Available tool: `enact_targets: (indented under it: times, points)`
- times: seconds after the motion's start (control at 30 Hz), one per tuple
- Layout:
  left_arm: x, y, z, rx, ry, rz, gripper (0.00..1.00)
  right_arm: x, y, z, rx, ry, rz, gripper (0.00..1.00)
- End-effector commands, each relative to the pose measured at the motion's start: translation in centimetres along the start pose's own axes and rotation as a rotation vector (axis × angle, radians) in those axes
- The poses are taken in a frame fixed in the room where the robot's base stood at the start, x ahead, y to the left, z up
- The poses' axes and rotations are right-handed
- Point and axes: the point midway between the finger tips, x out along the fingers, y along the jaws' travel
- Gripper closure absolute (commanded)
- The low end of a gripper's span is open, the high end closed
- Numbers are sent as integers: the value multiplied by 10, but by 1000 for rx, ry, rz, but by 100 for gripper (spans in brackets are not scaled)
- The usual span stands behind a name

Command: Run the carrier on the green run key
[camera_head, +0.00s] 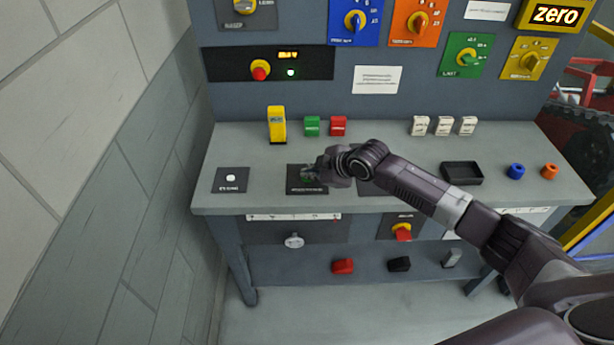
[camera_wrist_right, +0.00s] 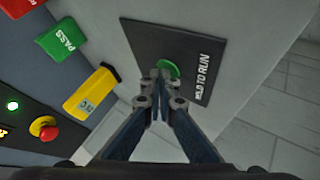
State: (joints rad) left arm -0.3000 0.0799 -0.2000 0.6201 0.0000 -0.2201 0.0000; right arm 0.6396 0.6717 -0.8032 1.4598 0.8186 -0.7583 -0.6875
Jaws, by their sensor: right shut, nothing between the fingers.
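The green run key (camera_wrist_right: 169,68) is a round button on a black plate (camera_wrist_right: 212,52) marked "HOLD TO RUN". The same black plate (camera_head: 307,190) lies on the bench top at left of centre in the head view. My right gripper (camera_head: 312,174) is over this plate and hides most of the key there. In the right wrist view my right gripper (camera_wrist_right: 161,78) is shut and empty, its tips in front of the key's near edge. I cannot tell whether the tips touch or press it. My left gripper is out of view. I cannot make out the carrier.
Behind the plate stand a yellow block (camera_head: 277,126), a green block (camera_head: 312,126) marked "PASS" and a red block (camera_head: 338,126). A red knob (camera_head: 260,70) and lit green lamp (camera_head: 291,72) are on the back panel. A white-button plate (camera_head: 231,180) lies left; a black tray (camera_head: 462,174) lies right.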

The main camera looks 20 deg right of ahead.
Motion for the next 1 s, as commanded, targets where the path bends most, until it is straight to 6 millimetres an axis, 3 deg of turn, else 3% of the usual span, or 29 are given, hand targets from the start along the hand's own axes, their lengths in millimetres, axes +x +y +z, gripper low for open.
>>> enact_targets:
  times: [0.3,0.73,1.0]
  points:
    - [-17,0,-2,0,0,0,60,-12,8,-8,0,-2,-2,100]
    - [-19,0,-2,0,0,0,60,-14,10,-10,0,0,0,100]
    - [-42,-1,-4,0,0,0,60,-31,23,-23,0,0,1,100]
